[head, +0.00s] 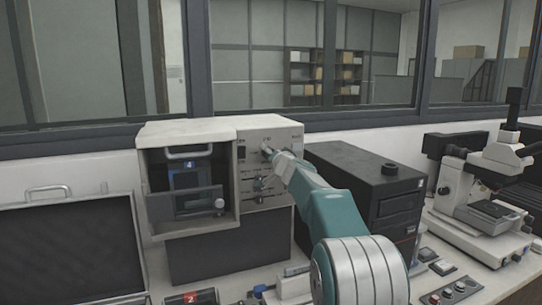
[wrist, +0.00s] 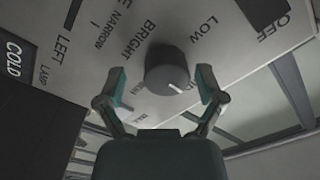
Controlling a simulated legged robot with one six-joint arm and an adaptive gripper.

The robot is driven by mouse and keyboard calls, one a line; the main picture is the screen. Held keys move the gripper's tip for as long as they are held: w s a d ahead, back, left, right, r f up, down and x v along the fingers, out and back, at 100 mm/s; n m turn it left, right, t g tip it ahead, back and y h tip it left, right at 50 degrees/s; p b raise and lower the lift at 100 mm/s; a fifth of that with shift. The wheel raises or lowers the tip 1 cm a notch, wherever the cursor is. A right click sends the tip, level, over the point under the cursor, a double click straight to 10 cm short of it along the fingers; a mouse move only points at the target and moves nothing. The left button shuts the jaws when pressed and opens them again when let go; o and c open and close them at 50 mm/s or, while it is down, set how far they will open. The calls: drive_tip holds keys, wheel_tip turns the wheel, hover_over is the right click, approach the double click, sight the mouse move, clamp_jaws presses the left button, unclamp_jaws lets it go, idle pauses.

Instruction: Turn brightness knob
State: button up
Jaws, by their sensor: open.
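The brightness knob (wrist: 168,72) is a dark round knob with a pale pointer line, on a light panel marked BRIGHT and LOW in the wrist view. My gripper (wrist: 161,88) is open, with one teal-tipped finger on each side of the knob. I see a gap on the left side, and the right fingertip looks close to the knob; contact cannot be told.
The press (head: 185,132) has an open bay on its left. A black box (head: 365,170) stands close to its right, and a microscope (head: 485,190) stands farther right. An open dark case (head: 70,250) lies at left. Other levers and switches (head: 260,184) sit below my gripper.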

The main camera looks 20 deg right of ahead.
drive_tip(key=shift+a, duration=0.15)
drive_tip(key=shift+c, duration=0.6)
drive_tip(key=shift+a+r, duration=0.1)
drive_tip(key=shift+a, duration=0.15)
drive_tip(key=c, duration=1)
